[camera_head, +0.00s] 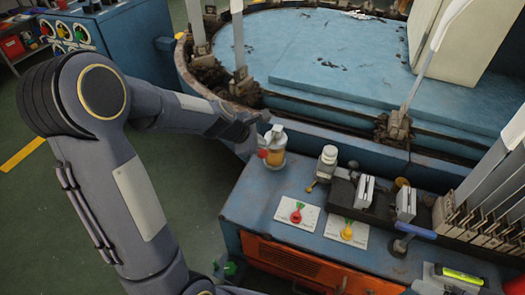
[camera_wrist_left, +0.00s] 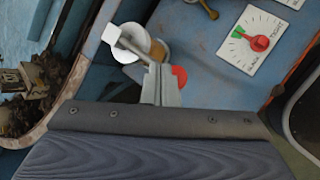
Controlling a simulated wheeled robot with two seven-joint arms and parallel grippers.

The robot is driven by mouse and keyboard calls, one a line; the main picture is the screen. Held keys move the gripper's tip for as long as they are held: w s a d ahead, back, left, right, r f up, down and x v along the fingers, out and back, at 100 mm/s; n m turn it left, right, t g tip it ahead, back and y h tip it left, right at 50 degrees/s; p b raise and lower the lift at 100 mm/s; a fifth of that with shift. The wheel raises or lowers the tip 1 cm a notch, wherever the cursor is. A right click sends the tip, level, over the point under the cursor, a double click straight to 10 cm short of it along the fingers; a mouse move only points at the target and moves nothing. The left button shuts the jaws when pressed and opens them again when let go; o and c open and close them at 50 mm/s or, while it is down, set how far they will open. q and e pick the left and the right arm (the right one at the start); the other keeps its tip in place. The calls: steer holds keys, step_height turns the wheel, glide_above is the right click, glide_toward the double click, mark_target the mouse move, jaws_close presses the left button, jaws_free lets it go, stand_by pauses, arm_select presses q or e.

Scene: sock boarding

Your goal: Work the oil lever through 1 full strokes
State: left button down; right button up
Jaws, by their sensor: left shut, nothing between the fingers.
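An oiler (camera_head: 272,148) with amber liquid, a white top and a red knob (camera_head: 263,153) stands at the left end of the blue bench. My right gripper is out of view.
A white bottle (camera_head: 328,160), two dial cards (camera_head: 298,215) (camera_head: 347,232) and a dark rack (camera_head: 375,212) stand right of the oiler. A blue-handled tool (camera_head: 414,231) lies farther right. A blue round platform (camera_head: 330,60) with upright boards is behind the bench.

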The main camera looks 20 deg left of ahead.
mark_target(259, 156)
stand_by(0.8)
arm_select(q)
steer(key=shift+f+b, duration=0.3)
steer(key=shift+f, duration=0.15)
steer(key=shift+s+f+b, duration=0.2)
steer(key=shift+f+b, duration=0.85)
steer(key=shift+f, duration=0.1)
steer(key=shift+s+f+b, duration=0.15)
steer(key=shift+f+b, duration=0.9)
steer(key=shift+f, duration=0.1)
stand_by(1.7)
steer(key=shift+r, duration=0.1)
stand_by(0.5)
steer(key=shift+w+r+p, duration=0.2)
steer(key=shift+r+p, duration=1.15)
steer(key=shift+p, duration=0.1)
steer(key=shift+w+r+p, duration=0.15)
steer(key=shift+r+p, duration=1.15)
steer(key=shift+p, duration=0.1)
steer(key=r+p, duration=0.5)
steer(key=shift+w, duration=0.3)
